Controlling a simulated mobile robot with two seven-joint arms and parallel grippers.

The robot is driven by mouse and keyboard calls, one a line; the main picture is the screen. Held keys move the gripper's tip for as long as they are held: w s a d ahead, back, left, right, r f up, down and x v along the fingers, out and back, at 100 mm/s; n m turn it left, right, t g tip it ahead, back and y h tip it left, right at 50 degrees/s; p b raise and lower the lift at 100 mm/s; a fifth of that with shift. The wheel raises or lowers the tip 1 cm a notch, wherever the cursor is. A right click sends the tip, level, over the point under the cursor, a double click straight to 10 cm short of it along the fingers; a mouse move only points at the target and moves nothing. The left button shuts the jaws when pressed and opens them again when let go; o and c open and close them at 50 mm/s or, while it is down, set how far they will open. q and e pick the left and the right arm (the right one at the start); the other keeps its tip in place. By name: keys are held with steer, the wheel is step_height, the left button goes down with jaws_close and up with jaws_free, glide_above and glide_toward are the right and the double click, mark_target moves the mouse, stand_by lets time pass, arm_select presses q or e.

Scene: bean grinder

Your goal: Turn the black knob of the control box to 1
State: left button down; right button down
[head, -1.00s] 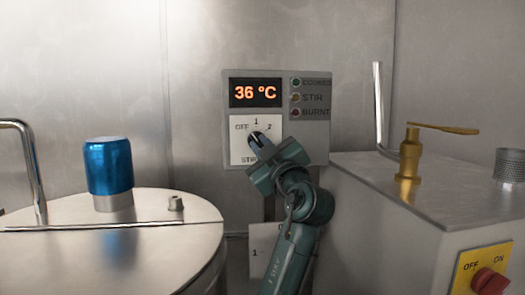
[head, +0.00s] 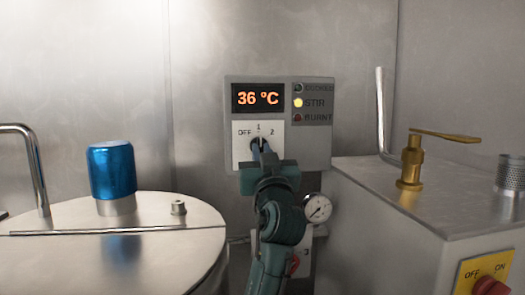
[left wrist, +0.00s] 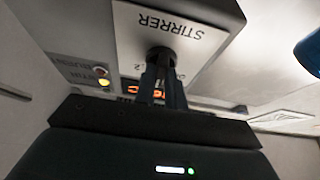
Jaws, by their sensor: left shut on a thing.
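The grey control box (head: 312,148) is on the metal wall in the head view. Its display reads 36 °C and its middle lamp, STIR, glows yellow. A white dial plate (head: 240,157) carries OFF, 1 and 2; in the left wrist view the word STIRRER shows upside down on it. My left gripper (head: 259,148) is shut on the black knob, below the 1. The knob (left wrist: 160,54) shows between the fingers in the left wrist view. The gripper points up towards the 1; the knob's own mark is hidden. My right gripper is not in view.
A steel vessel with a blue cap (head: 112,170) stands at left. A metal box with a brass lever valve (head: 412,165) and a red switch (head: 492,287) stands at right. A round gauge (head: 317,208) sits below the control box, close to my left arm.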

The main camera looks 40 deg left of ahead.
arm_select(q)
steer(key=shift+f, duration=0.1)
stand_by(0.3)
steer(key=c, duration=1.5)
jaws_free()
steer(key=shift+o, duration=0.2)
steer(key=shift+d, duration=0.1)
steer(key=b+v, duration=0.3)
steer(key=v, duration=1)
steer(key=shift+s, duration=0.15)
